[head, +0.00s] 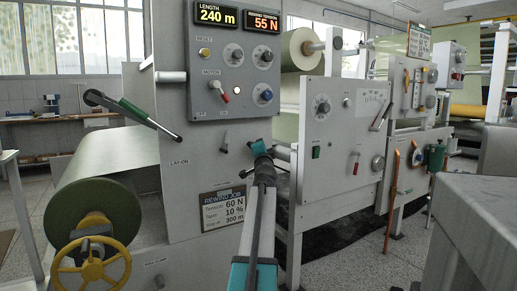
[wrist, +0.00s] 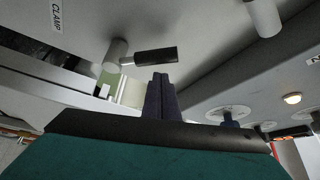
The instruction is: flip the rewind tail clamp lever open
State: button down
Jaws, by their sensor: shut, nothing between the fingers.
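In the wrist view, a short lever with a black grip (wrist: 156,56) sticks out sideways from a pale round pivot post (wrist: 115,55) on a grey panel. A label reading CLAMP (wrist: 57,14) is to its upper left. My gripper (wrist: 160,77) has its dark fingers together, with nothing between them. Their tips are just below the black grip in the picture; I cannot tell whether they touch it. In the head view my gripper (head: 262,160) is in front of the rewind panel's right side. A small lever (head: 224,143) shows there, left of the fingers.
The grey rewind panel (head: 205,170) carries knobs and displays above. A second machine cabinet (head: 335,130) stands behind at right.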

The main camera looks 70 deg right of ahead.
jog(key=s+a+f, duration=0.2)
jog(key=s+a, duration=0.4)
jog(key=a, duration=0.1)
jog(key=shift+a+p, duration=0.25)
jog(key=shift+p, duration=0.05)
dwell(0.7)
jog(key=shift+f, duration=0.1)
dwell(0.4)
